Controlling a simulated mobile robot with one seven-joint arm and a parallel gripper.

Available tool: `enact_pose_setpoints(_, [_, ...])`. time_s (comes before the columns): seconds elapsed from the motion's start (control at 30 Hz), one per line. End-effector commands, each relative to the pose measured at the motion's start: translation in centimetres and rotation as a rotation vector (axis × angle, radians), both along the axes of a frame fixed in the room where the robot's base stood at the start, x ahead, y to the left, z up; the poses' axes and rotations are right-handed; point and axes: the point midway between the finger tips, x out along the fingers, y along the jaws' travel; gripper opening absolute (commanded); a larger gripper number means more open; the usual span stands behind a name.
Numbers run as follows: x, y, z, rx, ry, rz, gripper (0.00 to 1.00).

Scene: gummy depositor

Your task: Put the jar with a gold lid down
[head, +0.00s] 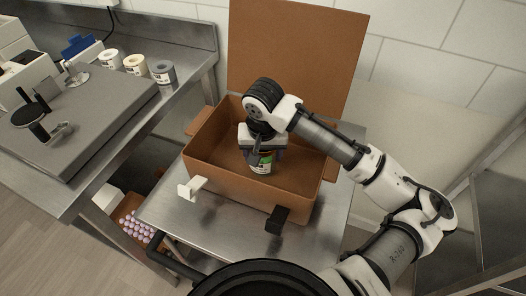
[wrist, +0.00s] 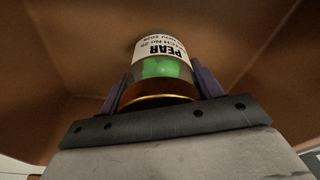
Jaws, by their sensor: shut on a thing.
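The jar with a gold lid (wrist: 160,68) is upside down relative to the wrist view, with a white label reading "PEAR" and green contents. Its gold lid (wrist: 158,99) is at the gripper end. My gripper (wrist: 160,88) is shut on the jar, with a finger on each side. In the head view the jar (head: 261,163) hangs below my gripper (head: 262,150), inside the open brown box (head: 239,183). Whether the jar's base touches the box floor cannot be told.
The box stands on a metal table (head: 163,211) with its back flap raised. A white clip (head: 191,188) and a black block (head: 277,220) are at its front. Several jars or tubs (head: 135,64) stand on the left counter (head: 185,50).

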Motion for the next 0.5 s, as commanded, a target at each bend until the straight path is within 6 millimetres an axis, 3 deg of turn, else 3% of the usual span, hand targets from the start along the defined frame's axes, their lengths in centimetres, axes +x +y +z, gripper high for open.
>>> enact_pose_setpoints(0.2, [0.0,0.0,-0.33,0.0,0.0,-0.001,0.24])
enact_pose_setpoints(0.23, [0.01,-0.01,-0.26,0.0,0.0,0.0,0.67])
enact_pose_setpoints(0.37, [0.01,-0.01,-0.21,-0.001,0.0,0.0,0.84])
enact_pose_setpoints(0.5, [0.01,-0.02,-0.2,-0.001,0.0,0.0,0.86])
